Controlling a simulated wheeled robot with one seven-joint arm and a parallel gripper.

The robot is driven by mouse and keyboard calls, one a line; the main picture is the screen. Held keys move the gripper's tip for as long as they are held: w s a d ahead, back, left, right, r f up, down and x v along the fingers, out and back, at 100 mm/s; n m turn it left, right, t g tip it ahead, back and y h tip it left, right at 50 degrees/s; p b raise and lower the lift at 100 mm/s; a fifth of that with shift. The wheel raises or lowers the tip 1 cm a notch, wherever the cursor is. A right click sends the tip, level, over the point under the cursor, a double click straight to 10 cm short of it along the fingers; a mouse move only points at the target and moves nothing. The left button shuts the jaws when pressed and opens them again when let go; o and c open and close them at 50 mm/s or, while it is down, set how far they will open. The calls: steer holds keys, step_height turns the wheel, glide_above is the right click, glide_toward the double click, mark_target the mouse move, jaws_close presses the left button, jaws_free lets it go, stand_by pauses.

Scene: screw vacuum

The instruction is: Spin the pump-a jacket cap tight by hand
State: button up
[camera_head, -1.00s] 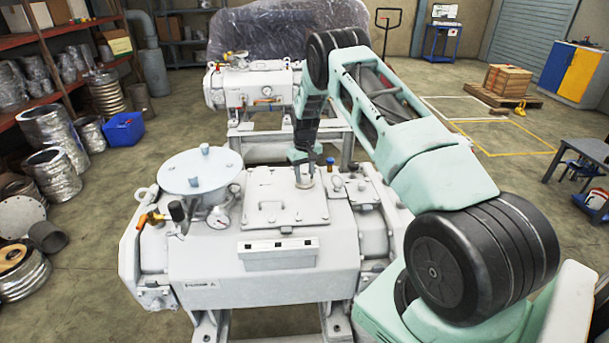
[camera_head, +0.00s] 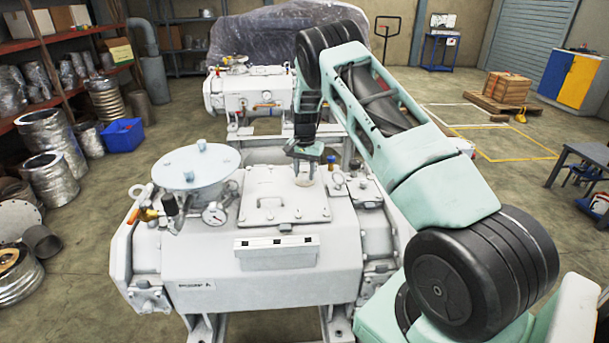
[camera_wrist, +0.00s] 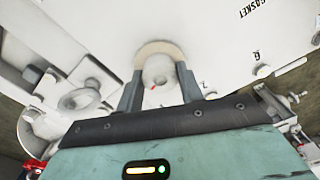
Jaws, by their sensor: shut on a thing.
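The pump (camera_head: 215,265) is a large white housing in the foreground, with a small label ending in "A" on its front. The pale jacket cap (camera_wrist: 158,70) sits on its top, inside a tan ring, with a small red mark on its face. My gripper (camera_wrist: 160,85) is shut on the cap, one grey finger on each side in the wrist view.
A round flanged lid (camera_head: 197,165) and a dial gauge (camera_head: 214,213) stand left of my gripper. A blue-capped fitting (camera_head: 331,160) and small fittings are close on its right. A second white pump (camera_head: 250,90) stands behind.

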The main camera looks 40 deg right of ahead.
mark_target(304, 172)
steer(key=m, duration=0.4)
steer(key=shift+m+b, duration=0.3)
steer(key=shift+b, duration=0.1)
steer(key=shift+r+m, duration=0.1)
steer(key=shift+m, duration=1.8)
steer(key=shift+w, duration=0.1)
steer(key=o, duration=1)
steer(key=shift+r, duration=0.1)
step_height(304, 172, up, 17)
steer(key=b, duration=0.3)
steer(key=shift+r, duration=0.1)
